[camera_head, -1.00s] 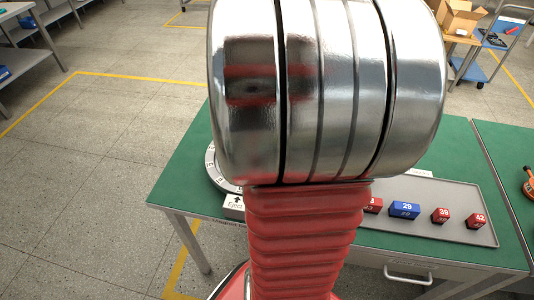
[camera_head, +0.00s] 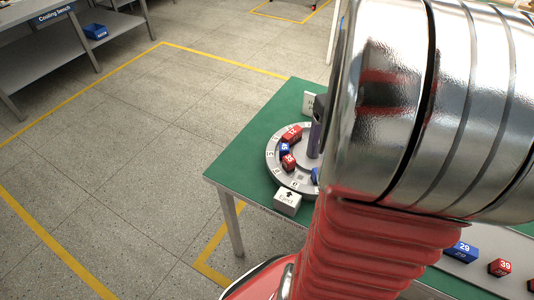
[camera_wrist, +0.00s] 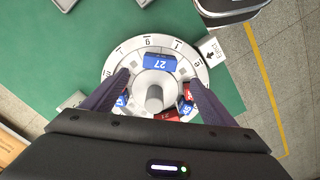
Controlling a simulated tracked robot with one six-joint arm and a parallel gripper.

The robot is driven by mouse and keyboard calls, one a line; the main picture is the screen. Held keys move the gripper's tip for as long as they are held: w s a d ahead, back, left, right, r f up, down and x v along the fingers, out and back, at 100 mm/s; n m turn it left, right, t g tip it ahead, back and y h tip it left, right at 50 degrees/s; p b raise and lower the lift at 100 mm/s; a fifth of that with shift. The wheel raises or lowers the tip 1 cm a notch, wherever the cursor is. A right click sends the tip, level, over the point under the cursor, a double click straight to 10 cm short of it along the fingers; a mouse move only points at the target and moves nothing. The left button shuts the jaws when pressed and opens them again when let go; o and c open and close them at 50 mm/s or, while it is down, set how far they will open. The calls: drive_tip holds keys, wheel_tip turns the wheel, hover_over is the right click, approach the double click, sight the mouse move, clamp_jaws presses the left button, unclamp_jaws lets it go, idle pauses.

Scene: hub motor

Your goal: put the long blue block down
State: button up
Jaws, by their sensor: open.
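The long blue block, marked 27 (camera_wrist: 160,62), lies on the outer ring of a round white lettered dial (camera_wrist: 118,62) in the wrist view. My gripper (camera_wrist: 158,78) is open over the dial, its two dark fingers spread to either side of the grey centre post (camera_wrist: 154,98). Nothing shows held between the fingers. The block lies just beyond the fingertips, apart from them as far as I can tell. In the head view my arm hides the right part of the dial (camera_head: 271,155); only a bit of blue (camera_head: 315,175) shows beside it.
Other red and blue blocks sit on the dial, including a red one (camera_head: 288,161) and a small blue one (camera_head: 285,148). An Eject sign (camera_head: 288,201) stands at its front. A blue block 29 (camera_head: 461,251) and a red block 39 (camera_head: 500,267) lie on the tray at right.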

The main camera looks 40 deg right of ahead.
drive_tip(key=w+a+r+n+t+h, duration=0.1)
drive_tip(key=w+a+r, duration=0.15)
drive_tip(key=a, duration=0.45)
drive_tip(key=w+a+r+n+t, duration=0.1)
drive_tip(key=w+a+r, duration=0.15)
drive_tip(key=a, duration=0.45)
drive_tip(key=s+a+r+n+t+y, duration=0.1)
drive_tip(key=s+a+r+n+t, duration=0.1)
drive_tip(key=a, duration=1.4)
drive_tip(key=shift+s+a+t, duration=0.15)
drive_tip(key=shift+a+t, duration=0.25)
drive_tip(key=shift+t, duration=0.4)
